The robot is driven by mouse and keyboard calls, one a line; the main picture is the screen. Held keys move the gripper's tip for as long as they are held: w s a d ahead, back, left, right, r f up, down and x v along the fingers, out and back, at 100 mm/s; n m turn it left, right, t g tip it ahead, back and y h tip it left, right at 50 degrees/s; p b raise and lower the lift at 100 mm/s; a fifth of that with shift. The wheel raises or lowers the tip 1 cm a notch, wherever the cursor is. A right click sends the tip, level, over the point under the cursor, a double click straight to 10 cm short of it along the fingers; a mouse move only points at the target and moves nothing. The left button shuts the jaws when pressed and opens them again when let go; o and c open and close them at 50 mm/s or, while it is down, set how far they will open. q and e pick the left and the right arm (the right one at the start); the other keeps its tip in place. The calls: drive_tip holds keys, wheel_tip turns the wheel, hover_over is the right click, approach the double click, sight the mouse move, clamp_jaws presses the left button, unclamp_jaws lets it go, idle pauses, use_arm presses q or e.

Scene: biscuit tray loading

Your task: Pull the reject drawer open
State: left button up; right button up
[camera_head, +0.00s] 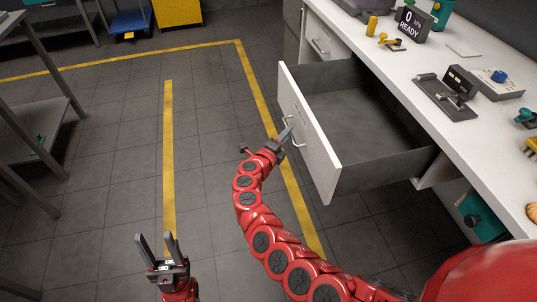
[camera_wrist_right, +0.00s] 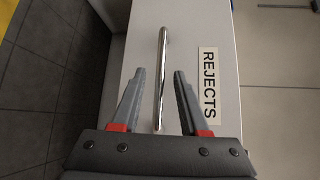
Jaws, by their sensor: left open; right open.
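The reject drawer (camera_head: 318,150) is pulled far out from the white counter, and its grey inside looks empty. Its white front carries a REJECTS label (camera_wrist_right: 209,85) and a chrome bar handle (camera_wrist_right: 160,80). My right gripper (camera_head: 288,132) is at the handle. In the right wrist view my right gripper (camera_wrist_right: 161,75) is open, with one finger on each side of the bar and gaps to both. My left gripper (camera_head: 157,243) is open and empty, low over the floor at the lower left, away from the drawer.
The white counter (camera_head: 460,130) holds a READY display (camera_head: 412,24), a yellow cylinder (camera_head: 371,26) and metal fixtures. Another closed drawer (camera_head: 321,38) is behind the open one. Grey shelving stands at the left. The floor between, with yellow lines, is clear.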

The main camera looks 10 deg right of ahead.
drive_tip(key=v, duration=1.5)
drive_tip(key=shift+s, duration=0.15)
